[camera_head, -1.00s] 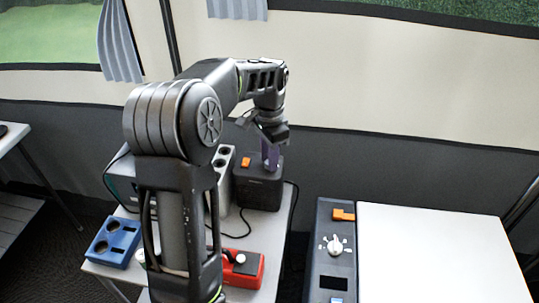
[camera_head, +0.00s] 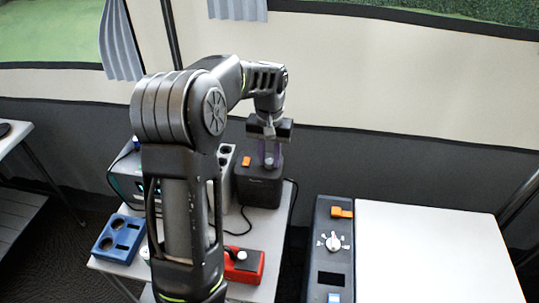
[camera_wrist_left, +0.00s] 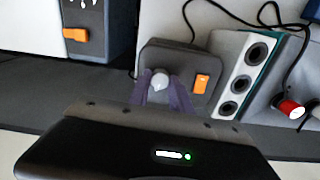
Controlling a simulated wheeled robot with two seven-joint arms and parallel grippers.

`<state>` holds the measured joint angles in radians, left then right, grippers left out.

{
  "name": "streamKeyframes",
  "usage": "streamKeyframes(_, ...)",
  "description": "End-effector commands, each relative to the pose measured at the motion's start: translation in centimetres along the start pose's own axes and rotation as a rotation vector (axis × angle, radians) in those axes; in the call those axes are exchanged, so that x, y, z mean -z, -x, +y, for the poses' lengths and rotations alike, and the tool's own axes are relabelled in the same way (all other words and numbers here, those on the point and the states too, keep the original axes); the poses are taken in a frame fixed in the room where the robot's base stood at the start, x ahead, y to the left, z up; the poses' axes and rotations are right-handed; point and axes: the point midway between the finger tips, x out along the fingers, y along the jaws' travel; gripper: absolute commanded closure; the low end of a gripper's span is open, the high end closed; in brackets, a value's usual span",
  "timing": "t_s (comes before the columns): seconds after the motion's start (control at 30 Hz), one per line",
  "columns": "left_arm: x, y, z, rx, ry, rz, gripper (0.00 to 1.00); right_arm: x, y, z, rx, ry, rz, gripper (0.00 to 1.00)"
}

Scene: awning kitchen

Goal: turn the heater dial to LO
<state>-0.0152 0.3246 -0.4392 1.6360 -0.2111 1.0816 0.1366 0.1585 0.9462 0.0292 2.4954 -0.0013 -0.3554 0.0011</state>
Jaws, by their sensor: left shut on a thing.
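A dark box (camera_head: 258,192), which I take to be the heater, stands on the small white table. It has an orange switch (camera_head: 246,161) and a pale round dial on top; the dial (camera_wrist_left: 160,80) shows clearly in the left wrist view. My left gripper (camera_head: 269,158) reaches down from above, and its purple fingers (camera_wrist_left: 161,90) are shut on the dial, one on each side. The dial's markings and the LO label cannot be read; the gripper hides part of the box top. My right gripper is not in view.
A white socket block (camera_head: 227,160) stands close left of the box. A blue unit (camera_head: 117,240) and a red unit (camera_head: 247,268) sit nearer the front, with cables between. A dark panel with another white knob (camera_head: 333,242) adjoins a bare white table (camera_head: 430,250) at right.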

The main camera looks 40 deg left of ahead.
Motion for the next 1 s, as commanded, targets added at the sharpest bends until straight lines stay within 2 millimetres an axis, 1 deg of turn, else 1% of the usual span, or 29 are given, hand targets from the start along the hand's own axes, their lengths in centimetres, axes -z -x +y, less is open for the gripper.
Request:
streamKeyframes(0.23,-0.01,-0.01,0.01,0.0,0.057,0.0,1.0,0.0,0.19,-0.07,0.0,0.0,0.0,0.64)
streamKeyframes(0.6,-0.01,-0.04,0.01,0.0,0.061,0.0,1.0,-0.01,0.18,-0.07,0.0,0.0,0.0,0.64)
streamKeyframes(0.63,-0.01,-0.04,0.01,0.0,0.061,0.0,0.73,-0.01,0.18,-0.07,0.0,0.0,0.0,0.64)
streamKeyframes(0.9,-0.01,-0.03,0.0,0.0,0.06,0.0,0.52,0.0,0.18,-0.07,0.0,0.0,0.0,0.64)
streamKeyframes(1.0,-0.01,-0.02,0.0,0.0,0.06,0.0,0.52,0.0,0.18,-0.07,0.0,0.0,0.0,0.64)
